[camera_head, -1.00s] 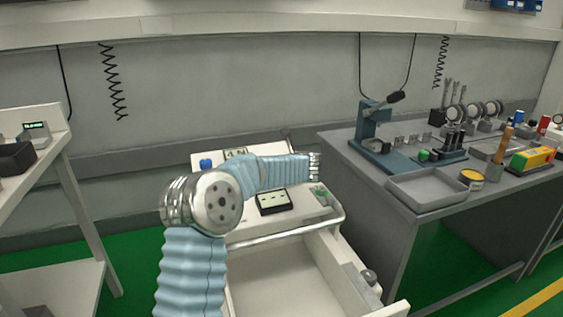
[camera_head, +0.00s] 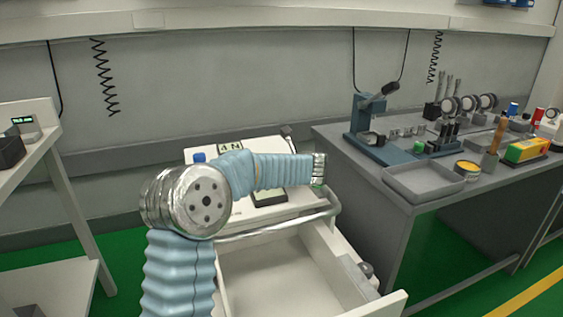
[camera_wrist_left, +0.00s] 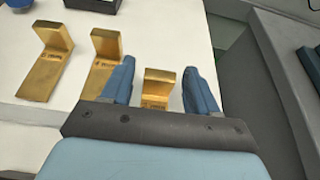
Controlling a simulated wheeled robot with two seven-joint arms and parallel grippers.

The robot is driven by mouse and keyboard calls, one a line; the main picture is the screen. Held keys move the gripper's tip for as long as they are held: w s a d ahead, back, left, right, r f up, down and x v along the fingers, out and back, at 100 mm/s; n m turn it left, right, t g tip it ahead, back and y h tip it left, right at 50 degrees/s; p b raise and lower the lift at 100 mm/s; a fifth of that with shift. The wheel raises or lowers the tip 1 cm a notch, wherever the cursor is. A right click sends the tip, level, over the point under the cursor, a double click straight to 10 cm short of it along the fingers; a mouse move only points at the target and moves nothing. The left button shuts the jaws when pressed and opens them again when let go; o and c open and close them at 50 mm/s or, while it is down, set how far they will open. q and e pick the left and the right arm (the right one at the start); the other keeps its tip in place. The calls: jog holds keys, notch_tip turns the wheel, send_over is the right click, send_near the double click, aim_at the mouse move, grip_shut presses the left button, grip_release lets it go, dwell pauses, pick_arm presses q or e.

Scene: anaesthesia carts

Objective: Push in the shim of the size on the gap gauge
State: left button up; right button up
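In the left wrist view, three brass L-shaped shims stand on the white cart top: one at left (camera_wrist_left: 45,65), one in the middle (camera_wrist_left: 103,62) and a shorter-looking one at right (camera_wrist_left: 157,90). My left gripper (camera_wrist_left: 160,78) is open. Its two blue fingers straddle the right shim, with space visible on both sides; the left finger overlaps the middle shim in the picture. The marks on the shims are too small to read. I cannot tell which device is the gap gauge. My right gripper is out of view.
The white cart (camera_head: 295,215) has an open, empty-looking drawer (camera_head: 270,275) and a front rail. A dark framed panel (camera_head: 268,197) is partly behind my arm. A small green-lit display (camera_head: 22,121) stands at left. The grey bench (camera_head: 345,140) at right holds a tray (camera_head: 425,180) and tools.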

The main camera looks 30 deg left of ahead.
pick_arm(q)
jog(key=b+v, duration=0.1)
jog(key=v, duration=1.2)
jog(key=shift+s+d+r, duration=0.2)
jog(key=shift+s+d, duration=0.05)
